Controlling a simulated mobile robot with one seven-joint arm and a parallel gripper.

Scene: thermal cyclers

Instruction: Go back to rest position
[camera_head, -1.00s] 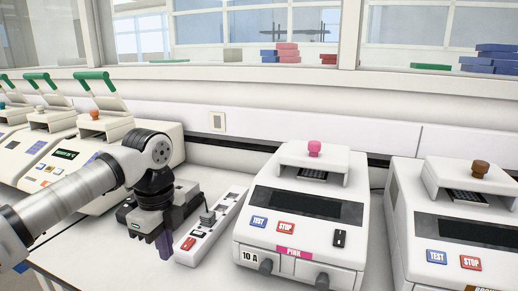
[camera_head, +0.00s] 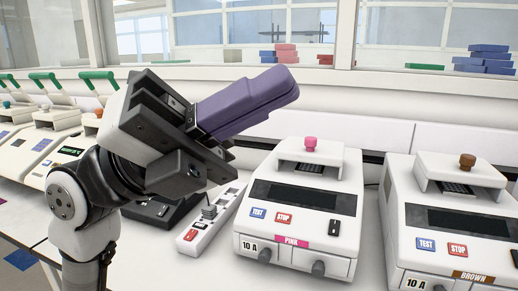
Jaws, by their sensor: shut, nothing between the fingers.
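My gripper (camera_head: 284,88) is raised in front of the bench, large in the left half of the head view. Its purple fingers point to the right and slightly up, pressed together with nothing between them. It touches none of the machines. Its black body hides part of the bench and some equipment behind it. My arm's wrist and link stand upright below it at the lower left.
A white thermal cycler with a pink knob (camera_head: 310,143) stands right of centre, and one with a brown knob (camera_head: 467,161) at the right. A white power strip (camera_head: 199,237) lies left of the pink one. Several cyclers with raised green-handled lids (camera_head: 45,78) line the left.

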